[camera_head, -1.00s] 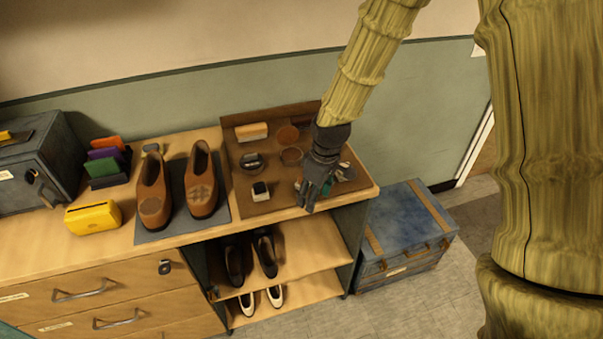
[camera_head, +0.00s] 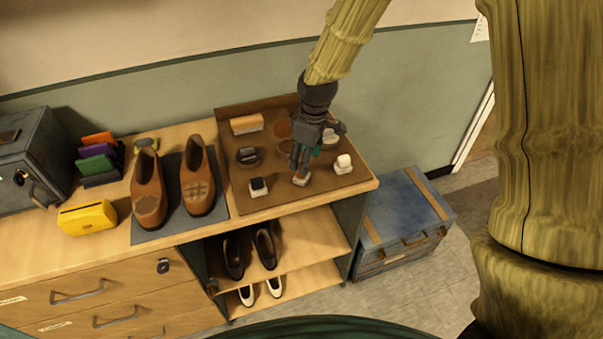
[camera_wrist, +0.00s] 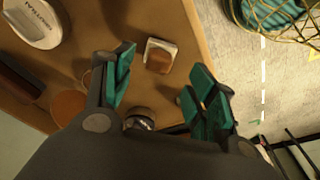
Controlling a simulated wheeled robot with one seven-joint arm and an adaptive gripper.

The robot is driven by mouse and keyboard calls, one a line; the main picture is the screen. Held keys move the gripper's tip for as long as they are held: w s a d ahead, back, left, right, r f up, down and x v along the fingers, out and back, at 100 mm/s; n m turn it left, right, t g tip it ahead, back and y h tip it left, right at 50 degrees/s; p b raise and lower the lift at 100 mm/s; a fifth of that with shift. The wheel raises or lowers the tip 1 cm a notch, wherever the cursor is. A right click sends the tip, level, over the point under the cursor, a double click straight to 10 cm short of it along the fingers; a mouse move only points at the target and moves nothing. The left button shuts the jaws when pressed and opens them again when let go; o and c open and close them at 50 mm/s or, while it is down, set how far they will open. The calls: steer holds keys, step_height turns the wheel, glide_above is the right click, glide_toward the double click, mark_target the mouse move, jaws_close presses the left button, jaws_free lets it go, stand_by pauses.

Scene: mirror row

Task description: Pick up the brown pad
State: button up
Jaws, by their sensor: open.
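The brown pad (camera_wrist: 159,62) is a small pale block with a brown face, lying on the brown tray in the wrist view. It sits beyond and between my gripper's fingertips (camera_wrist: 163,82), with a gap on both sides. My gripper is open, with teal inner finger faces, and nothing is in it. In the head view my gripper (camera_head: 301,172) points down over the front middle of the tray. A small pale block shows just under its fingertips there, partly hidden by them.
The brown tray (camera_head: 238,201) also holds a brush (camera_head: 246,124), a dark tin (camera_head: 247,157), a dark-topped pad (camera_head: 259,187) and a white-topped item (camera_head: 343,163). Brown shoes (camera_head: 198,185) stand on a mat to the left. A blue trunk (camera_head: 405,215) is at the right.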

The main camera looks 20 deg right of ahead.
steer(key=shift+w+a+f+p, duration=0.15)
steer(key=shift+f+p, duration=0.25)
steer(key=shift+f, duration=0.5)
steer(key=shift+w+a+f+p, duration=0.1)
steer(key=shift+f+p, duration=0.35)
steer(key=shift+f, duration=0.5)
steer(key=shift+w+a+f+p, duration=0.15)
steer(key=shift+f+p, duration=0.25)
steer(key=shift+f, duration=0.5)
steer(key=c, duration=1.1)
steer(key=shift+r, duration=0.15)
steer(key=shift+r+b, duration=0.65)
steer(key=shift+r, duration=0.15)
steer(key=shift+r+b, duration=0.4)
steer(key=shift+r, duration=0.45)
steer(key=s+d+r+b, duration=0.1)
steer(key=s+b, duration=0.3)
steer(key=s, duration=1.2)
steer(key=shift+d+r, duration=0.2)
steer(key=shift+r, duration=0.05)
